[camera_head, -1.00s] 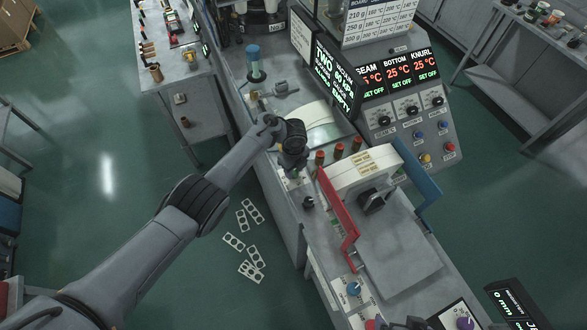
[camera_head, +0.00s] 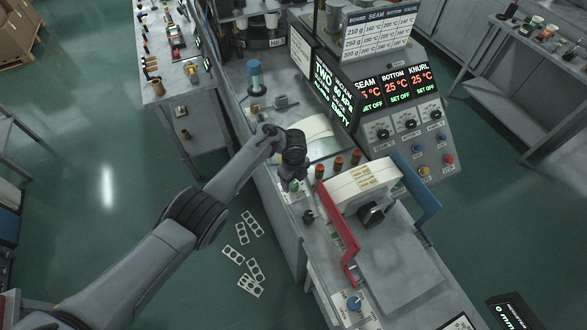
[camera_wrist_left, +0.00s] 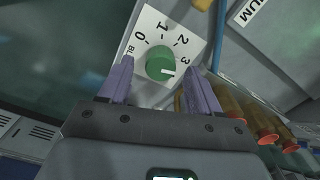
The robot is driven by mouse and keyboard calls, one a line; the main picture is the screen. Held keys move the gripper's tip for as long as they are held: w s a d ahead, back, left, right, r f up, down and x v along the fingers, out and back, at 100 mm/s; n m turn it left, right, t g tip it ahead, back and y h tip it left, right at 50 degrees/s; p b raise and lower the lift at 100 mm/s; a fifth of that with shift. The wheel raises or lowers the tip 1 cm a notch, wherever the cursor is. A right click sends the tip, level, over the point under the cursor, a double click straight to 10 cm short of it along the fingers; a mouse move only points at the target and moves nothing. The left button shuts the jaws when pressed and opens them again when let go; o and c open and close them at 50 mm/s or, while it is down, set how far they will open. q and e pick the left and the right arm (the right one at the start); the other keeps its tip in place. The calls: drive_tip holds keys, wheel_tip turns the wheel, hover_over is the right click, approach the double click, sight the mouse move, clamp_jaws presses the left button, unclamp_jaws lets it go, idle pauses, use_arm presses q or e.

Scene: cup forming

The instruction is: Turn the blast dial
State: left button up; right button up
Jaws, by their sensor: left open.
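The blast dial (camera_wrist_left: 160,60) is a round green knob on a white plate (camera_wrist_left: 147,30) marked 0, 1, 2, 3, with part of a word starting "BL". The white line on the knob points right, close to the 3. My left gripper (camera_wrist_left: 157,75) is open, with one purple finger on each side of the knob; I cannot tell whether they touch it. In the head view my left gripper (camera_head: 293,176) points down over the bench's left edge and mostly hides the dial. My right gripper is not in view.
Several orange-brown pegs (camera_head: 338,163) stand just right of the gripper. A red lever (camera_head: 338,225) and a pale block (camera_head: 363,185) sit nearer the front. A blue-topped post (camera_head: 255,77) stands farther back. Flat cut-outs (camera_head: 241,233) lie on the floor.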

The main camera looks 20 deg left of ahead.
sight(293, 185)
use_arm(q)
wheel_tip(293, 185, up, 9)
drive_tip(key=p, duration=0.2)
idle(0.6)
drive_tip(key=s+f+n+p, duration=0.1)
drive_tip(key=f+n, duration=0.1)
drive_tip(key=s+f+n+t+p, duration=0.1)
drive_tip(key=s+f, duration=0.1)
drive_tip(key=s+f+n+p, duration=0.1)
drive_tip(key=s+n, duration=0.1)
drive_tip(key=shift+d+f+n+t, duration=0.3)
drive_tip(key=shift+d+f, duration=0.05)
drive_tip(key=shift+f, duration=0.05)
drive_tip(key=s+a+r+n+p, duration=0.1)
drive_tip(key=s+r+n, duration=0.3)
drive_tip(key=s, duration=0.6)
drive_tip(key=s+a+r+n+t+p, duration=0.1)
drive_tip(key=s+r+n, duration=0.4)
drive_tip(key=s, duration=0.5)
drive_tip(key=s+a+r+n+t+p, duration=0.1)
drive_tip(key=s+r+n, duration=0.4)
drive_tip(key=s, duration=0.5)
drive_tip(key=shift+a+n+p, duration=0.6)
drive_tip(key=shift+n+p, duration=0.2)
drive_tip(key=shift+p, duration=0.1)
